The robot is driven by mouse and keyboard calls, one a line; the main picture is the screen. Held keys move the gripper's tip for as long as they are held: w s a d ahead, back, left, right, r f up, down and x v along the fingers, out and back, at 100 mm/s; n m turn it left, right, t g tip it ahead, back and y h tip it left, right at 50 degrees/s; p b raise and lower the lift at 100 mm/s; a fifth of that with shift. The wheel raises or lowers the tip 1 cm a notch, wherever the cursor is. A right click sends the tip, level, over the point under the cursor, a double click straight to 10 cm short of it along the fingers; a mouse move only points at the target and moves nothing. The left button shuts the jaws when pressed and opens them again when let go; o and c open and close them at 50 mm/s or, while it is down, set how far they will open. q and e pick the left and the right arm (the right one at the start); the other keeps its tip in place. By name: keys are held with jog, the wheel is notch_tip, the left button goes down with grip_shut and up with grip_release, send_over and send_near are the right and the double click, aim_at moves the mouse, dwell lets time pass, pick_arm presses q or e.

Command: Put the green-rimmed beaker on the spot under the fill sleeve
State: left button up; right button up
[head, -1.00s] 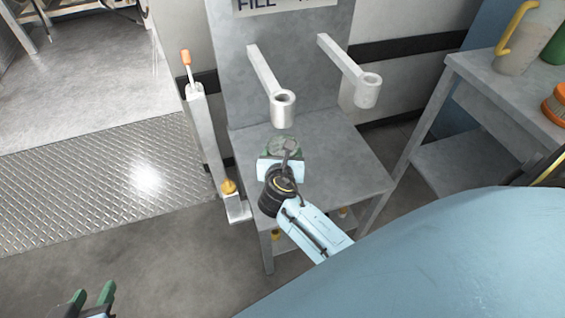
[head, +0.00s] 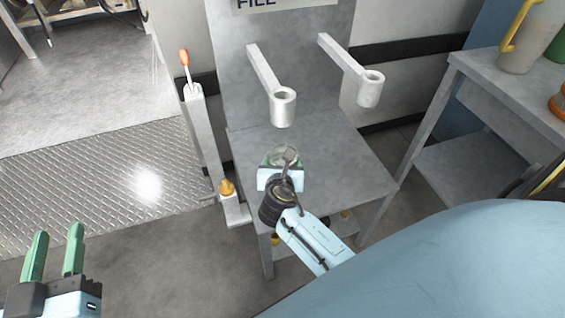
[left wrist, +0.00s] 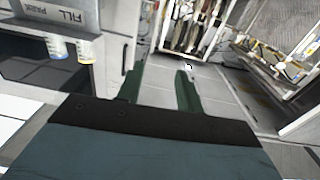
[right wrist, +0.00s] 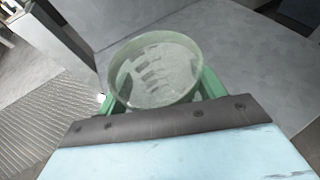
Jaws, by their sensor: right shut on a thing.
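The green-rimmed beaker (right wrist: 155,70) is clear with a green rim and sits between the green fingers of my right gripper (right wrist: 158,92), which is shut on it. In the head view the beaker (head: 284,154) shows over the grey fill bench, in front of and below the left fill sleeve (head: 283,106). My right wrist hides part of it, and I cannot tell whether it touches the bench top. A second sleeve (head: 370,89) is to the right. My left gripper (head: 54,255) is open and empty at the lower left, far from the bench.
The grey fill bench (head: 340,170) has free room right of the beaker. A lever post with an orange handle (head: 184,60) stands at its left. A side table (head: 482,72) at the right holds a jug with a yellow handle (head: 530,35).

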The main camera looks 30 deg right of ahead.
jog(key=o, duration=1)
jog(key=shift+f, duration=0.1)
